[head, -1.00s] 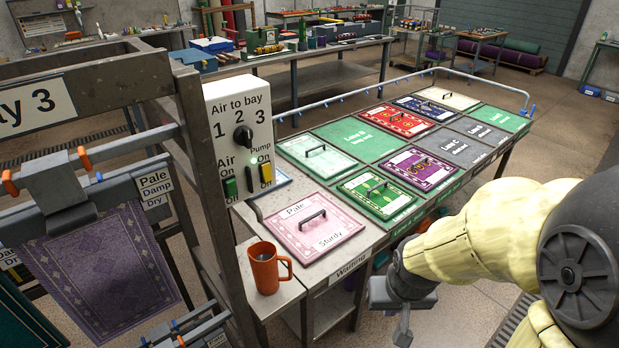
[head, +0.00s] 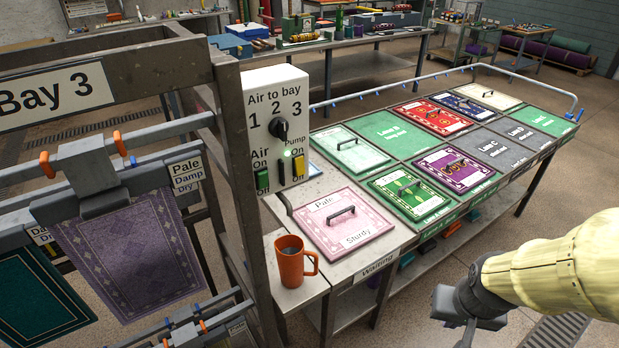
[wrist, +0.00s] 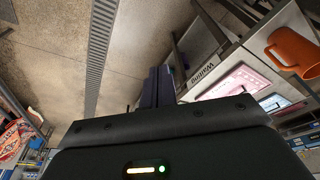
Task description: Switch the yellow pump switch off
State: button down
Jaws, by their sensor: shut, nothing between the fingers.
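The yellow pump switch (head: 299,167) is on the lower right of a white control panel (head: 303,96), under the word Pump. "On" is printed above it. Its exact tilt is too small to tell. A green air switch (head: 262,180) sits to its left, with a dark slot between them. A small green light (head: 287,153) glows above the slot. My gripper (head: 466,333) is at the lower right, well away from the panel and lower than it. It is shut and empty. In the wrist view its dark fingers (wrist: 158,86) are together; the panel is not visible there.
A black selector knob (head: 279,128) is above the switches. An orange mug (head: 291,262) stands on the ledge below the panel. The Bay 3 rack (head: 222,130) with hanging rugs is left of it. A table of rug samples (head: 375,258) lies between my arm and the panel.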

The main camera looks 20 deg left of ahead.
jog(key=w+a+r+n+t+y+p, duration=0.2)
jog(key=w+a+n+t+y+p, duration=0.25)
jog(key=w+a+n+p, duration=0.5)
jog(key=a+r+t+y+p, duration=0.4)
jog(key=a+r+y, duration=0.5)
jog(key=a, duration=0.4)
jog(key=shift+w+a+r+p, duration=0.15)
jog(key=shift+w+a+p, duration=0.2)
jog(key=shift+p, duration=0.35)
jog(key=shift+d+r+p, duration=0.1)
jog(key=shift+p, duration=0.3)
